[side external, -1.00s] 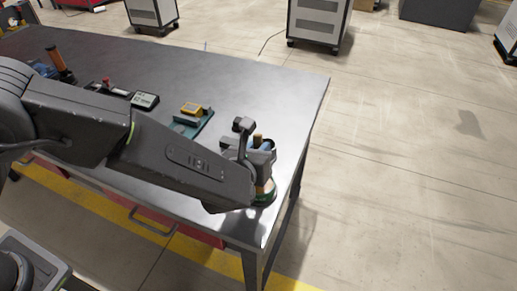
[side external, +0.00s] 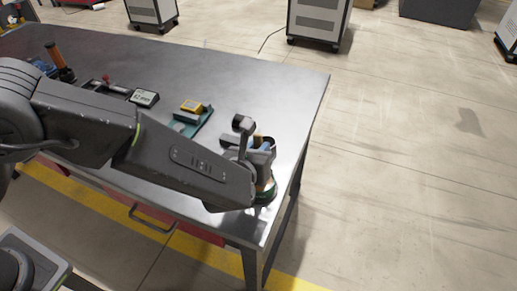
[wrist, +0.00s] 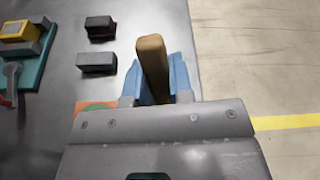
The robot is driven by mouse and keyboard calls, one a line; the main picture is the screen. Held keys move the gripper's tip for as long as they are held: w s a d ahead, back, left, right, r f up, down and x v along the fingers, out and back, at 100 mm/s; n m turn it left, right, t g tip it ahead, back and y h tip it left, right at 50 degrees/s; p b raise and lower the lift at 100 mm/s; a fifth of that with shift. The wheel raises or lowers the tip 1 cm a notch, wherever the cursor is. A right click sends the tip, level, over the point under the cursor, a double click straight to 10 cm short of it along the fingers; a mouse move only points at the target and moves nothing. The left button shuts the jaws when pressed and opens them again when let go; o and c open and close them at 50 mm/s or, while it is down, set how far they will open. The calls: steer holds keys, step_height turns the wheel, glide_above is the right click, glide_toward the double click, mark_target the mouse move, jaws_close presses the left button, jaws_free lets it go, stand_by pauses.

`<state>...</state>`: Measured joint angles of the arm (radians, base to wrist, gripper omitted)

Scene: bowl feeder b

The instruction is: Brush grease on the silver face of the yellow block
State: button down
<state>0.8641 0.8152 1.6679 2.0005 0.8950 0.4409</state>
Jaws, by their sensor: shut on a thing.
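The yellow block (side external: 191,105) sits on a teal fixture (side external: 205,121) on the metal bench, with a grey part beside it. It also shows at the upper left of the wrist view (wrist: 17,31). The bristles are hidden. A round green-and-orange container (wrist: 93,107) is partly hidden by my gripper.
Two dark blocks (wrist: 97,62) lie on the bench (side external: 255,85) between the fixture and my gripper in the wrist view. A small display device (side external: 145,97) and an orange-handled tool (side external: 60,62) are farther left. The bench edge is close on the right.

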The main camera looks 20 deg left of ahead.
steer(key=shift+r, duration=3.5)
